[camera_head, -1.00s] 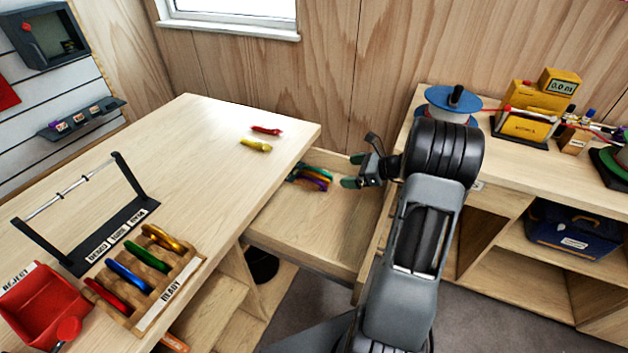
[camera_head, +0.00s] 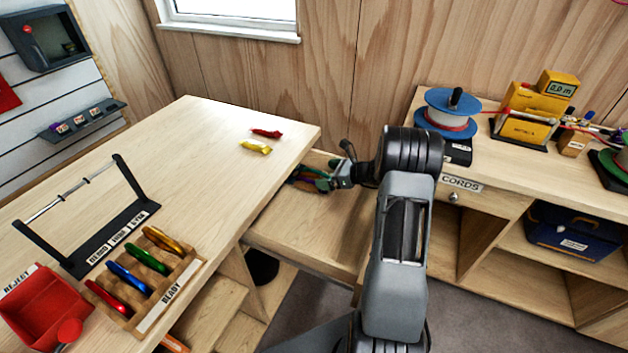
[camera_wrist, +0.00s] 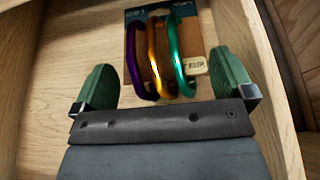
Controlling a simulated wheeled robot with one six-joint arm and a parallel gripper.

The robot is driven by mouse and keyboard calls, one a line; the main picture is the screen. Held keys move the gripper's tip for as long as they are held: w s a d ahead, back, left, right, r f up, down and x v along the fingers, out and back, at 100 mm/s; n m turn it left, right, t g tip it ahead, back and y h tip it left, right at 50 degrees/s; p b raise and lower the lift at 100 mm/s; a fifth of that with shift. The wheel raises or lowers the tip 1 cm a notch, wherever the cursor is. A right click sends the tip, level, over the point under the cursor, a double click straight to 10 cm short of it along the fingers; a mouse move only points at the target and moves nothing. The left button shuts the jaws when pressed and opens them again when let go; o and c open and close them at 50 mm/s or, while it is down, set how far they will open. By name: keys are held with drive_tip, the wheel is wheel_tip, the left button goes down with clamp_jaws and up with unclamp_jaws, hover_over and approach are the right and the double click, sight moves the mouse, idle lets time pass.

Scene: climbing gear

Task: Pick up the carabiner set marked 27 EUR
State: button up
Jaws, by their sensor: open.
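A carabiner set (camera_wrist: 158,60) lies in the open wooden drawer, with purple, gold and green carabiners side by side on a brown card. A small pale tag (camera_wrist: 195,66) hangs at its right; its print is too small to read. My gripper (camera_wrist: 165,88) is open, with one green fingertip on each side of the set's near end. I cannot tell whether the fingers touch it. In the head view my gripper (camera_head: 328,178) reaches into the drawer (camera_head: 300,240) over the carabiner set (camera_head: 305,172), which is partly hidden by it.
The wooden bench (camera_head: 200,150) stands left of the drawer, with red and yellow pieces (camera_head: 256,147) near its edge. A rack of carabiners (camera_head: 150,275) and a red reject bin (camera_head: 45,305) are at its front.

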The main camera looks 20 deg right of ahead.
sight(313, 174)
drive_tip(key=x, duration=0.4)
drive_tip(key=c, duration=0.7)
drive_tip(key=shift+c, duration=0.4)
drive_tip(key=shift+r, duration=0.1)
